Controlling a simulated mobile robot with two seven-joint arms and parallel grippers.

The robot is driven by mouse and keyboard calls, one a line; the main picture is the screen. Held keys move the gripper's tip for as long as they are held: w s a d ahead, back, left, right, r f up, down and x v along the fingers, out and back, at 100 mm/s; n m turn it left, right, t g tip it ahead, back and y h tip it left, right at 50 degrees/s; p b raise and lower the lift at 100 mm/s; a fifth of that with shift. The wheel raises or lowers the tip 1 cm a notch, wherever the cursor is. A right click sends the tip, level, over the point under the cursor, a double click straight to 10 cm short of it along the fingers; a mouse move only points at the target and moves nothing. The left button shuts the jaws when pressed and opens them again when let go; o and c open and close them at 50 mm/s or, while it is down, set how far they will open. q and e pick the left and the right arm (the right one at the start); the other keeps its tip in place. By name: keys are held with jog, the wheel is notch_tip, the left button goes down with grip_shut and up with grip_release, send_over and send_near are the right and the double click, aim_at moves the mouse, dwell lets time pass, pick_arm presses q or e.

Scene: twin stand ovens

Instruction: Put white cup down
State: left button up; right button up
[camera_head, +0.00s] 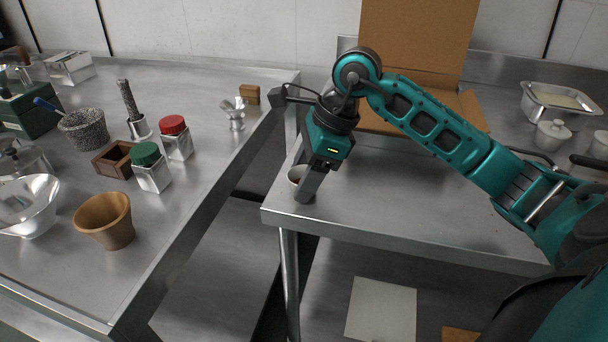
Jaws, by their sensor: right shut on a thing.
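The white cup (295,175) is at the front left corner of the right steel table (400,205). My right gripper (304,196) points down at that corner and is shut on the cup. The cup looks upright. I cannot tell whether its base touches the table. My left gripper is not in view.
A gap separates this table from the left steel counter, which holds a wooden cup (106,221), a metal bowl (28,205) and shakers. A cardboard box (415,50) stands behind my arm. The table's front middle is clear. A metal tray (560,103) and white pots stand back right.

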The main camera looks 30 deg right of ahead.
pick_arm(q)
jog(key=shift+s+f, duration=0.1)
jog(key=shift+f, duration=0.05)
pick_arm(e)
jog(key=o, duration=1.1)
pick_arm(q)
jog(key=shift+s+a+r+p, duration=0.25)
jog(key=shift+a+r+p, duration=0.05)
jog(key=shift+p, duration=0.5)
pick_arm(e)
jog(key=v, duration=1.2)
jog(key=shift+r, duration=0.1)
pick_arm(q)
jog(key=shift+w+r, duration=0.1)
pick_arm(e)
jog(key=shift+s, duration=0.1)
